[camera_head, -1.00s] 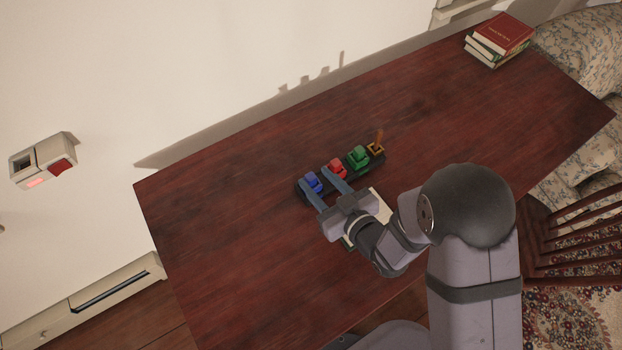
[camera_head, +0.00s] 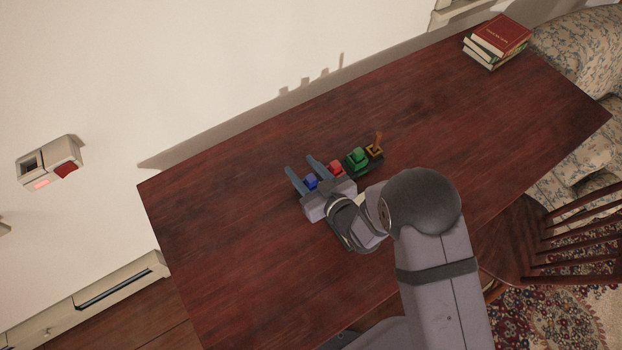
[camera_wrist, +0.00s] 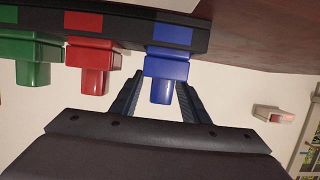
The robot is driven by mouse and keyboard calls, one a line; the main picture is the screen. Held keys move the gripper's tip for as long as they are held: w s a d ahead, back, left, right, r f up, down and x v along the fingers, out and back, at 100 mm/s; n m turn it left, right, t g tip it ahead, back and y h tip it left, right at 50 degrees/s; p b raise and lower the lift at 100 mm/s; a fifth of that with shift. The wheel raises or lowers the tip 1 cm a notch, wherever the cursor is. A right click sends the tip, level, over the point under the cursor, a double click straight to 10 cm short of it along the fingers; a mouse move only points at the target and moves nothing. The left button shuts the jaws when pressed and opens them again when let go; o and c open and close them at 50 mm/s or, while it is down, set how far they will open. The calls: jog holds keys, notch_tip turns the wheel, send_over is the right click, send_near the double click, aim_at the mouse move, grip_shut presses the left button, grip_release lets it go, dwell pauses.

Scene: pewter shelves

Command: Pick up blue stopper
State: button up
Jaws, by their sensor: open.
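The blue stopper (camera_head: 311,181) sits at the left end of a dark rack on the table. In the wrist view the blue stopper (camera_wrist: 165,72) hangs into the picture from the dark rack (camera_wrist: 125,25), under a blue patch. My gripper (camera_head: 303,166) is open, with one finger on each side of the blue stopper. In the wrist view my gripper's fingers (camera_wrist: 158,85) flank it with a gap on the right; the left gap is small. A red stopper (camera_wrist: 90,68) and a green stopper (camera_wrist: 33,62) sit beside it in the same rack.
An orange upright piece (camera_head: 376,146) stands at the rack's right end. The red stopper is close beside my right finger in the head view. A stack of books (camera_head: 497,42) lies at the table's far right corner. The table (camera_head: 220,220) is clear left of the rack.

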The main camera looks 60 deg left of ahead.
jog(key=shift+a+f, duration=0.1)
grip_shut()
jog(key=shift+r, duration=0.2)
notch_tip(320, 180, up, 10)
jog(key=b, duration=0.1)
jog(key=shift+f, duration=0.15)
dwell(0.7)
